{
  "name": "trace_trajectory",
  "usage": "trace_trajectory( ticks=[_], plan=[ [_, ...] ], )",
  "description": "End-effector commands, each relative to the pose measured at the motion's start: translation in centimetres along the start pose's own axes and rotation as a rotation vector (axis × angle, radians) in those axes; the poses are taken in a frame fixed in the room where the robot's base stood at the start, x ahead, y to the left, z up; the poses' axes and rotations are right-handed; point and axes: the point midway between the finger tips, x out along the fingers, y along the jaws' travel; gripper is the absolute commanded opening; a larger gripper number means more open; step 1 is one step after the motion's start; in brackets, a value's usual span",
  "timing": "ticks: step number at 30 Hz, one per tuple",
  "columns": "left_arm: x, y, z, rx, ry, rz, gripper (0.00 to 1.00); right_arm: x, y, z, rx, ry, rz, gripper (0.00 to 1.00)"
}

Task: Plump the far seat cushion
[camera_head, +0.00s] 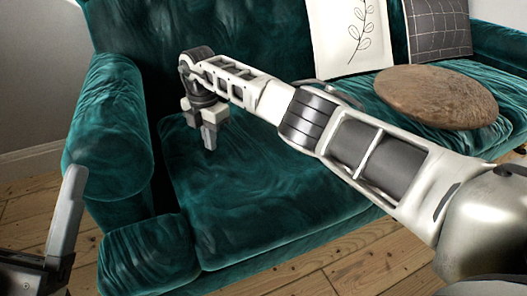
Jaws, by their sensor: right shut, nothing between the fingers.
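A dark teal velvet sofa fills the view, with its left seat cushion (250,205) broad and smooth in the middle. More of the teal seat (390,85) runs to the right, partly hidden by my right arm and a round brown cushion. My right gripper (209,138) points down over the back left part of the left seat cushion. Its fingers are shut with nothing between them; whether the tips touch the fabric I cannot tell. Part of my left gripper (66,220) shows at the lower left edge, one grey finger pointing up, in front of the sofa.
The round brown cushion (437,96) lies on the right part of the seat. A white leaf-print pillow (350,35) and a grey grid pillow (438,28) lean on the backrest. The rounded left armrest (108,125) stands beside the seat. Bare floorboards (345,265) lie in front.

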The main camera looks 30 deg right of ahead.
Motion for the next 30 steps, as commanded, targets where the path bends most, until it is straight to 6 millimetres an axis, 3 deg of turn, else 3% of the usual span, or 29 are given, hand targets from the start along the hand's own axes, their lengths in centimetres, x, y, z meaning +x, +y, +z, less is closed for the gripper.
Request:
trace_trajectory(
  ticks=[5,18,30],
  plan=[
    [0.0,0.0,0.0,-0.001,-0.001,-0.001,0.81,0.3,0.0,0.0,0.001,0.000,-0.001,0.00],
    [0.0,0.0,0.0,-0.002,-0.001,-0.001,0.81,3.3,0.0,0.0,0.001,0.001,-0.002,0.00],
    [0.0,0.0,0.1,-0.002,-0.002,-0.001,0.81,3.6,0.0,-0.1,0.000,0.002,-0.001,0.00]
  ],
)
